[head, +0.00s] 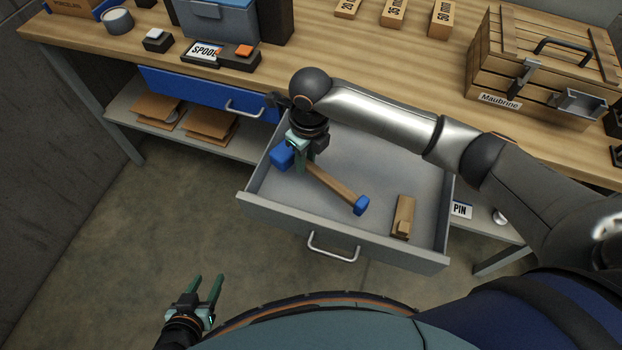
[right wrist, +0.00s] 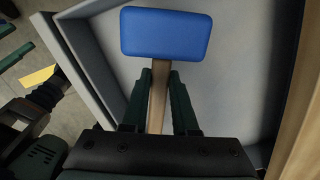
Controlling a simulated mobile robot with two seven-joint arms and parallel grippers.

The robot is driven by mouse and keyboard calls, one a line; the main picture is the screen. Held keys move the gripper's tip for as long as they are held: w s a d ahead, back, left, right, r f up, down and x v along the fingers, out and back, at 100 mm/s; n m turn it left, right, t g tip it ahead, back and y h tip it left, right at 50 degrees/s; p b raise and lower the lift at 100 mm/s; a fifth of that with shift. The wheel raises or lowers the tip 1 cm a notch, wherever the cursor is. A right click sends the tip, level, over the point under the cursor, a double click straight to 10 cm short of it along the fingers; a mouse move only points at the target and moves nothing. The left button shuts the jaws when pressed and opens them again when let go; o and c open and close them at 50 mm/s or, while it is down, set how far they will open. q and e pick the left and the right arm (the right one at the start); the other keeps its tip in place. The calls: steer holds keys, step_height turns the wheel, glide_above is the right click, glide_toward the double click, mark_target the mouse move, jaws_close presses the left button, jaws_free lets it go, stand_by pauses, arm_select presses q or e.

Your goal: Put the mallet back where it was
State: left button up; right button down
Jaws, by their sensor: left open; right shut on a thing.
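The mallet has a blue head (head: 282,156), a wooden handle (head: 332,184) and a blue end cap. In the head view it is over or in the open grey drawer (head: 300,222), with its head to the left and its handle slanting down right. My right gripper (head: 306,164) is shut on the handle close to the head. The right wrist view shows the blue head (right wrist: 166,33) just beyond the fingers (right wrist: 158,85). I cannot tell whether the mallet touches the drawer floor. My left gripper (head: 208,287) is open and empty, low at the left over the floor.
A small wooden piece (head: 403,215) lies in the drawer's right part. A blue drawer (head: 200,92) is beside it. The wooden bench (head: 395,75) carries a wooden chest (head: 540,75), labelled blocks (head: 395,12) and a blue-grey box (head: 222,20). A PIN label (head: 461,210) is at the right.

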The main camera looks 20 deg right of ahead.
mark_target(306, 183)
steer(key=shift+f, duration=3.05)
steer(key=shift+f, duration=0.15)
steer(key=c, duration=0.7)
jaws_free()
steer(key=r, duration=1.2)
steer(key=shift+s+d+r, duration=0.15)
steer(key=shift+s+d, duration=0.05)
steer(key=shift+s, duration=0.15)
